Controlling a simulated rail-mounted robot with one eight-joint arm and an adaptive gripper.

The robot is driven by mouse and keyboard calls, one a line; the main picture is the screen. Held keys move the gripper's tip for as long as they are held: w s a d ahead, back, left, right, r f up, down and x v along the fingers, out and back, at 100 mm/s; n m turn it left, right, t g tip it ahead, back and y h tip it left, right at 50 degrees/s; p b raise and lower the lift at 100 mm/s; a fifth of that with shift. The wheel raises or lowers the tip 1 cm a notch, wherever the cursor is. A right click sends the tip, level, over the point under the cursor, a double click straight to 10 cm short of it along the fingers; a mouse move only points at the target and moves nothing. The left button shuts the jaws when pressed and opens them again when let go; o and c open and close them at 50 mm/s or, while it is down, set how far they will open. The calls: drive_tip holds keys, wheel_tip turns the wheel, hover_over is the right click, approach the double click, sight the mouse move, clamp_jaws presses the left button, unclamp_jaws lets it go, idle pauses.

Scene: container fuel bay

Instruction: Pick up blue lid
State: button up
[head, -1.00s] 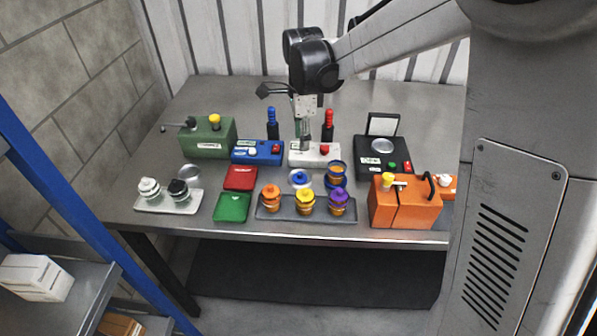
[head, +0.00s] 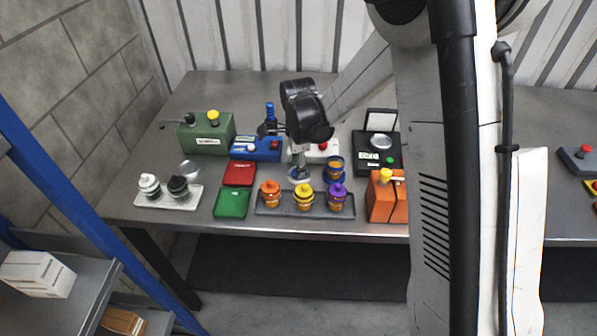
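The blue lid (head: 292,177) lies on the table behind the grey tray, and only bits of its blue edge show around my gripper. My gripper (head: 299,174) points down right at the lid and hides most of it. The fingers are too small to tell whether they are open or shut, or whether they touch the lid. An open jar with a blue rim (head: 334,170) stands just right of the lid.
A grey tray (head: 263,210) with orange, yellow and purple-lidded jars is in front. Red (head: 239,174) and green (head: 232,204) boxes lie left. A blue device (head: 257,149) is behind. A black scale (head: 377,152) and orange case (head: 386,200) stand right.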

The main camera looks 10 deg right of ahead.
drive_tip(key=shift+f, duration=0.25)
drive_tip(key=shift+c, duration=0.3)
drive_tip(key=c, duration=0.7)
drive_tip(key=shift+r, duration=0.1)
drive_tip(key=shift+c, duration=0.2)
